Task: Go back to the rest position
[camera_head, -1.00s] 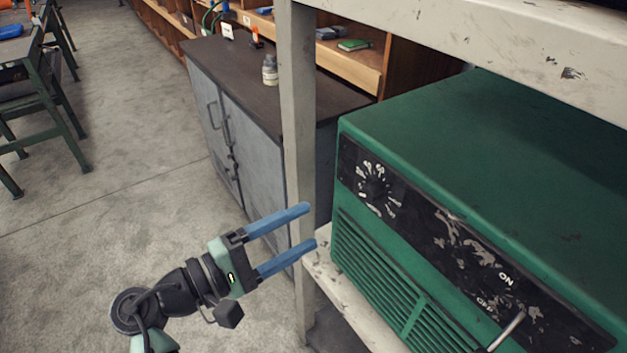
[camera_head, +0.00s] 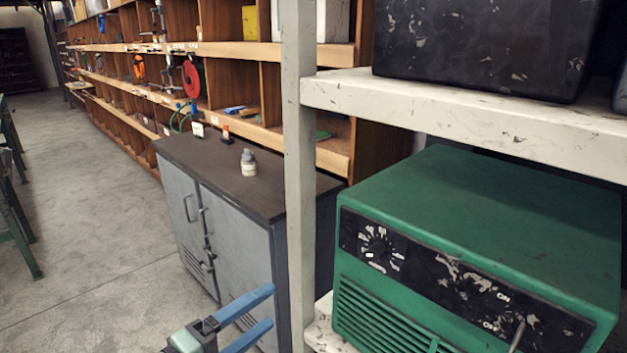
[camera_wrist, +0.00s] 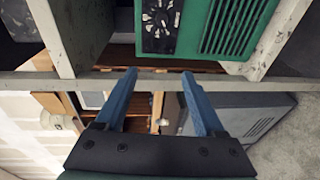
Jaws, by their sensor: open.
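My gripper (camera_head: 258,317) shows at the bottom of the head view, with its two blue fingers apart and nothing between them. The fingers also show in the wrist view (camera_wrist: 160,100), spread open and empty. A green machine (camera_head: 480,230) with a black dial panel and a lever sits on a shelf to the right of my gripper. In the wrist view the green machine (camera_wrist: 235,30) is at the top, beyond the fingertips. My gripper is apart from it. No flanged pipe can be made out.
The pale shelf post (camera_head: 299,190) stands close to my gripper. An upper shelf (camera_head: 470,120) carries a black box (camera_head: 485,40). A grey cabinet (camera_head: 235,245) with a small bottle (camera_head: 248,163) on top stands behind. Open floor (camera_head: 90,240) lies to the left.

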